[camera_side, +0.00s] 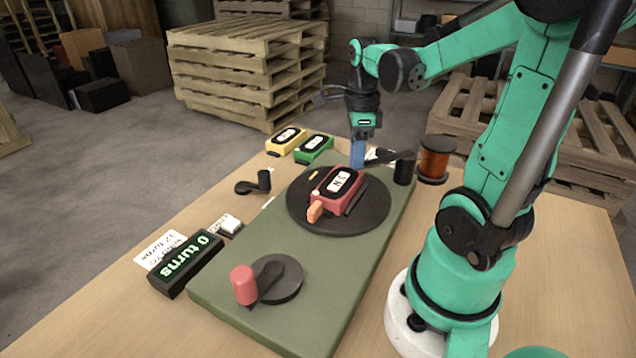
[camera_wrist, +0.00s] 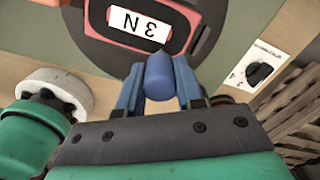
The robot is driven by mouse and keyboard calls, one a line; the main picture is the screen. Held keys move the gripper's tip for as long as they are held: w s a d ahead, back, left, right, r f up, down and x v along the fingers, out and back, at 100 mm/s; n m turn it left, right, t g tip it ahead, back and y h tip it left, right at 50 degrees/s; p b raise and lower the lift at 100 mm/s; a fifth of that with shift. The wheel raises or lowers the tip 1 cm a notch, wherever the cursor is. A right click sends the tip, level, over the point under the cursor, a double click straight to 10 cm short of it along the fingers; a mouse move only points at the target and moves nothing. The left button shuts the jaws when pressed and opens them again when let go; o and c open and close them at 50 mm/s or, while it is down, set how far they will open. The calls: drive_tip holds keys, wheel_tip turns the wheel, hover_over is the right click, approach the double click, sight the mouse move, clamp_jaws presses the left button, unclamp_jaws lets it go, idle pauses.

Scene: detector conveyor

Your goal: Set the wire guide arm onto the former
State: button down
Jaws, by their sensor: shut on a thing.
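The former (camera_side: 338,187) is a red block with a black-rimmed label reading "3 N", lying on a round black turntable (camera_side: 300,215). In the wrist view the former (camera_wrist: 148,22) is at the top, only partly in frame. My gripper (camera_side: 357,155) is above the far edge of the turntable, beyond the former. In the wrist view its blue fingers (camera_wrist: 158,95) are shut around a blue rounded knob (camera_wrist: 159,76). A black lever (camera_side: 385,157) shows beside the fingers in the side view. I cannot tell whether it joins the knob as the wire guide arm.
A black post (camera_side: 404,168) and copper spool (camera_side: 435,160) stand right of the turntable. A red-handled crank (camera_side: 245,285) is on the green base (camera_side: 230,270). Yellow (camera_side: 286,140) and green (camera_side: 314,149) formers lie at the back. A counter (camera_side: 187,262) reads "0 turns".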

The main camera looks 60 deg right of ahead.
drive_tip(key=shift+w, duration=0.1)
idle(0.3)
drive_tip(key=c, duration=0.6)
unclamp_jaws()
drive_tip(key=shift+o, duration=0.2)
drive_tip(key=shift+r, duration=2.85)
drive_tip(key=w+a+n+t, duration=0.1)
drive_tip(key=a+n, duration=0.1)
drive_tip(key=n, duration=0.2)
drive_tip(key=w+a+f+n+t, duration=0.1)
drive_tip(key=a+n, duration=0.1)
drive_tip(key=n, duration=0.2)
drive_tip(key=w+a+n+t+h, duration=0.1)
drive_tip(key=a+n, duration=0.2)
drive_tip(key=n, duration=0.2)
drive_tip(key=shift+w+a+f, duration=0.1)
drive_tip(key=shift+w+f, duration=0.1)
drive_tip(key=shift+w, duration=0.15)
drive_tip(key=w+a+f+n+t+y, duration=0.1)
drive_tip(key=a+n+t, duration=0.3)
drive_tip(key=a+n, duration=0.5)
drive_tip(key=n, duration=0.8)
drive_tip(key=shift+w+a+f, duration=0.15)
drive_tip(key=shift+w+a, duration=0.2)
drive_tip(key=shift+w, duration=0.05)
